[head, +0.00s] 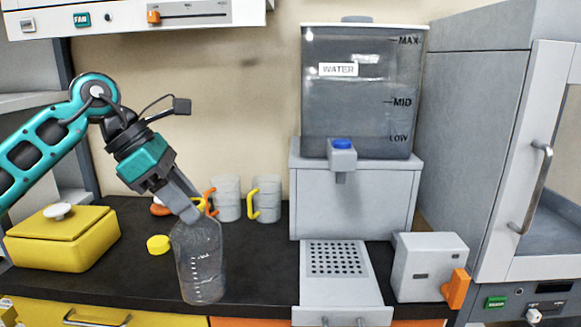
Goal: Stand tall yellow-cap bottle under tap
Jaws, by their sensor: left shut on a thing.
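A tall clear bottle (200,262) with white marks on its side is upright over the front of the dark counter, left of the water dispenser. My left gripper (191,212) comes down from the upper left and is shut on the bottle at its neck. The fingers partly hide the bottle's top. A yellow cap (158,244) lies loose on the counter to the left of the bottle. The tap (342,160) with a blue button is on the dispenser front, above a perforated drip tray (367,287). The tray is empty. My right gripper is not in view.
The water tank (360,100) sits on a grey base. Mugs with orange and yellow handles (268,199) stand behind the bottle. A yellow box (62,240) is at left. A grey box (430,266) with an orange part stands right of the tray. A cabinet (470,130) fills the right.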

